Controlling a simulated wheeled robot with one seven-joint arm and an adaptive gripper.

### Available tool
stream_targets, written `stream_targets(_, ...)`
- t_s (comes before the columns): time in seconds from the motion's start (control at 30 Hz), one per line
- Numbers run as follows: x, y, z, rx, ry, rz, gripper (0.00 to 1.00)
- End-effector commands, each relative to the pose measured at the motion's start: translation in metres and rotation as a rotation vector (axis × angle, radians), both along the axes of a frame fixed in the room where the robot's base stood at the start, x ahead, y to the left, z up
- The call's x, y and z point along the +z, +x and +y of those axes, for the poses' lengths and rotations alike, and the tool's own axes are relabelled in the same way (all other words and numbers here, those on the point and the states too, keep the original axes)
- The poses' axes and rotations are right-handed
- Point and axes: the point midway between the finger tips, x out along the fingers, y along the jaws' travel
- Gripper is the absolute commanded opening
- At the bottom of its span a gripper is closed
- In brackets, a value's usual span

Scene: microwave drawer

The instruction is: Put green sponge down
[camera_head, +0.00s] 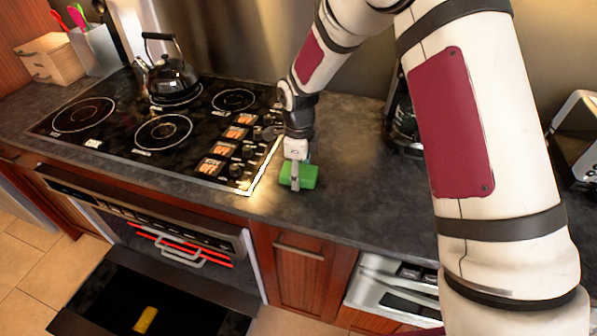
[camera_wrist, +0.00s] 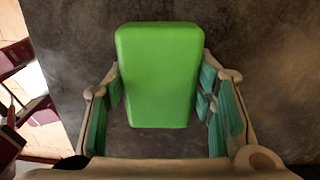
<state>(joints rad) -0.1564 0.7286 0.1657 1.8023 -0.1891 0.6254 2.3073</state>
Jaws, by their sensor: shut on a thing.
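The green sponge (camera_head: 308,176) is at the dark countertop (camera_head: 350,208), just right of the stove, near the counter's front edge. My gripper (camera_head: 296,181) points down and is shut on it. In the wrist view the sponge (camera_wrist: 160,75) sits between the two fingers (camera_wrist: 160,112), with its far part reaching beyond them. The dark counter surface lies behind it. I cannot tell whether the sponge touches the counter or hangs slightly above it.
The black stovetop (camera_head: 163,132) with a kettle (camera_head: 171,80) is to the left. A coffee maker (camera_head: 403,120) stands to the right, partly behind my arm. An open drawer (camera_head: 185,310) below holds a yellow thing (camera_head: 146,320). Counter right of the sponge is clear.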

Motion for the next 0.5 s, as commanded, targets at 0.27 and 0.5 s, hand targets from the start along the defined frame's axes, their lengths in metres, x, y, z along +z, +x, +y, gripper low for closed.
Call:
stream_targets(0.27, -0.0077, -0.0004, 0.0006, 0.000, 0.001, 0.002, 0.25)
stream_targets(0.5, -0.0109, -0.0005, -0.0002, 0.000, -0.001, 0.001, 0.71)
